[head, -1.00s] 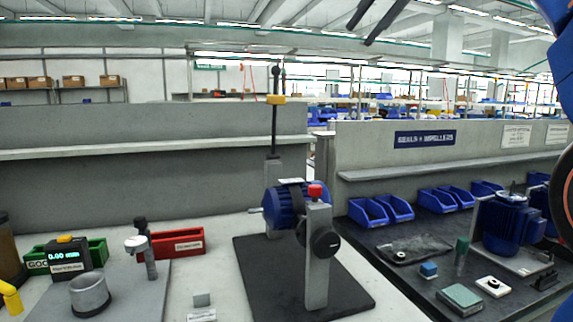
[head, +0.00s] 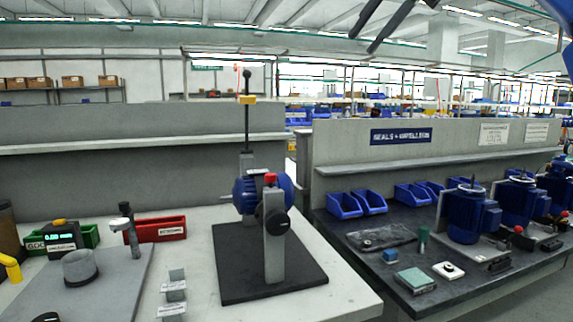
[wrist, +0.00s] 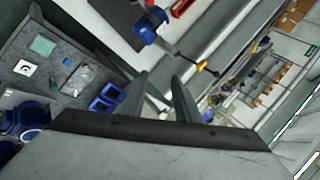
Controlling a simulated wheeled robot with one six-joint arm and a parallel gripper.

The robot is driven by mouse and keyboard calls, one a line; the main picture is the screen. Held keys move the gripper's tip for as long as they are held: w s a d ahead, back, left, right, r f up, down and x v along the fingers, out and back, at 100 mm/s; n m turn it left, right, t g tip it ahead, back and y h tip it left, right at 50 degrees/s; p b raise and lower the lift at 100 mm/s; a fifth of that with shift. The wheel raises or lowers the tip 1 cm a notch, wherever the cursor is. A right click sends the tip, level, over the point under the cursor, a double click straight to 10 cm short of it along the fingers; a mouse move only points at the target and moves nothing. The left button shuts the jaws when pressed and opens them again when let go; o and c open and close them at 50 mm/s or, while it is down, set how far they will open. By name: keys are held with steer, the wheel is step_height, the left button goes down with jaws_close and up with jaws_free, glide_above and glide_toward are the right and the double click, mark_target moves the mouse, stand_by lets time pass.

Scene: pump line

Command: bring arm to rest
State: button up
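My gripper (head: 368,40) shows at the top of the head view as two dark fingers, raised high above the benches. In the wrist view the two fingers of my gripper (wrist: 160,88) stand apart, with nothing between them. They are clear of everything. The wrist view looks over the benches at a steep tilt. A small part of my blue arm shows at the upper right edge of the head view; the rest of the arm is hidden.
The left bench carries a press stand with a blue motor (head: 247,193), a red bin (head: 160,229) and a gauge (head: 62,238). The dark right bench carries blue bins (head: 345,205) and several blue pumps (head: 466,213).

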steer(key=s+d+f+n+h, duration=0.2)
steer(key=s+d+f, duration=0.2)
steer(key=f, duration=1.6)
steer(key=s+d+f+n+h, duration=0.1)
steer(key=s+d+f, duration=0.3)
steer(key=s+f, duration=0.7)
steer(key=s+d+f+n+g+h, duration=0.1)
steer(key=s+f, duration=0.7)
steer(key=f, duration=2.2)
steer(key=d+n+h, duration=0.1)
steer(key=d+h, duration=0.1)
steer(key=d, duration=0.1)
steer(key=shift+d+f+n, duration=0.2)
steer(key=shift+f+n, duration=0.05)
steer(key=shift+n, duration=0.05)
